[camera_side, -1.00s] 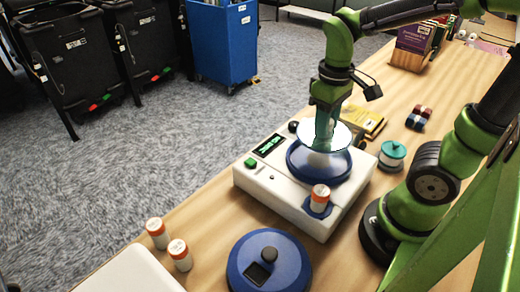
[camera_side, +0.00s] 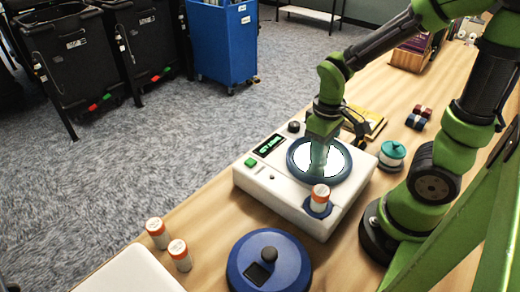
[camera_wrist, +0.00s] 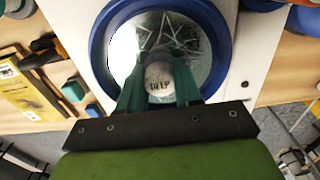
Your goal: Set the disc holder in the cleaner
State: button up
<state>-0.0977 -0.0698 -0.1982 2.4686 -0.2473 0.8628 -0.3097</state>
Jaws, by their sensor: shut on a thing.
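The disc holder, a pale shiny round disc (camera_side: 338,160), sits level inside the blue round ring (camera_side: 337,182) on top of the white cleaner (camera_side: 266,192). My gripper (camera_side: 318,158) points down at its middle. In the wrist view my gripper (camera_wrist: 159,84) is shut on the holder's pale round-topped central post (camera_wrist: 158,72). There the reflective disc (camera_wrist: 205,38) lies within the blue ring (camera_wrist: 97,42). The fingers hide part of the disc, and I cannot tell whether it touches the bottom.
An orange-capped bottle (camera_side: 320,197) stands on the cleaner's front corner. A blue lid with a black knob (camera_side: 270,262) lies on the table in front. Two more bottles (camera_side: 157,233) stand at left. A teal-lidded jar (camera_side: 392,154) is at right, with a yellow book (camera_side: 366,122) behind.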

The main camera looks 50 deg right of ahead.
jog(key=o, duration=1)
jog(key=shift+o, duration=0.2)
notch_tip(320, 180, up, 12)
jog(key=a+r+m+t+y, duration=0.2)
jog(key=a+r+m+t, duration=0.1)
jog(key=t, duration=0.4)
jog(key=a+m, duration=0.1)
jog(key=a, duration=0.1)
jog(key=shift+a+r, duration=0.4)
